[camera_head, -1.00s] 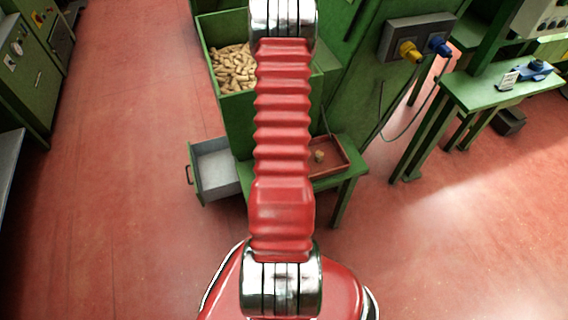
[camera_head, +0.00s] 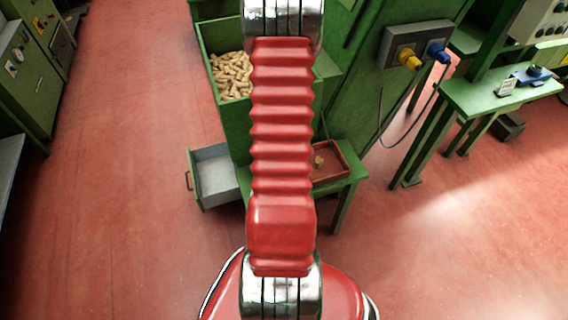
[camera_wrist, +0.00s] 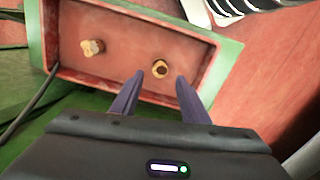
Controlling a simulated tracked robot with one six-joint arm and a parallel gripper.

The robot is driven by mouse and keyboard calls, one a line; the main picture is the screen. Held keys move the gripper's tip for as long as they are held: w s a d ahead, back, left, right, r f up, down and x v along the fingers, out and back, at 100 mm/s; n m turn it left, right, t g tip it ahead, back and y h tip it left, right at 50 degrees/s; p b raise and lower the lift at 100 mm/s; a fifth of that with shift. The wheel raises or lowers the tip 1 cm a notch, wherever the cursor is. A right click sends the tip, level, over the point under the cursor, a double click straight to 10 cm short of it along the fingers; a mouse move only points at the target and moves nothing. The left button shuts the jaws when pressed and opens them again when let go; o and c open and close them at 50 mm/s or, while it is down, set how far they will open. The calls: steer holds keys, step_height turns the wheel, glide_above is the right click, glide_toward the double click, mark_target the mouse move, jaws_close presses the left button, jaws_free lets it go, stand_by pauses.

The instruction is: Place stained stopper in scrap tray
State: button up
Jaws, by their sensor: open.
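A red tray (camera_head: 348,166) sits on a green bench in the head view, partly behind my arm. It also shows in the wrist view (camera_wrist: 122,55). Two corks lie in it there: a pale stopper (camera_wrist: 92,47) to the left, and a stopper with a dark end (camera_wrist: 160,69) that looks stained. My gripper (camera_wrist: 160,76) is open over the tray's near side, its fingertips on either side of the dark-ended stopper in the picture. I cannot tell whether they touch it. One cork (camera_head: 318,161) shows in the head view, and my gripper is hidden there.
A green bin (camera_head: 207,45) full of corks (camera_head: 231,74) stands behind the bench. An open drawer (camera_head: 214,174) sticks out left of it. A grey socket box with yellow (camera_head: 409,60) and blue plugs hangs on the right, with a cable.

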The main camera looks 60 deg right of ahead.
steer(key=shift+r, duration=2.3)
steer(key=w+a+r+n+t+h, duration=0.1)
steer(key=w+a+r+n, duration=0.1)
steer(key=w+a+r, duration=0.65)
steer(key=w+a+r+n+t, duration=0.1)
steer(key=w+a+r, duration=0.5)
steer(key=a+r, duration=0.5)
steer(key=s+a+r+n+t, duration=0.1)
steer(key=a+r, duration=0.4)
steer(key=a, duration=0.7)
steer(key=s+a+r+n+t+y, duration=0.1)
steer(key=s+a+r, duration=0.5)
steer(key=a, duration=0.6)
steer(key=shift+r+n+t, duration=0.3)
steer(key=shift+n+t, duration=0.5)
steer(key=shift+n, duration=0.3)
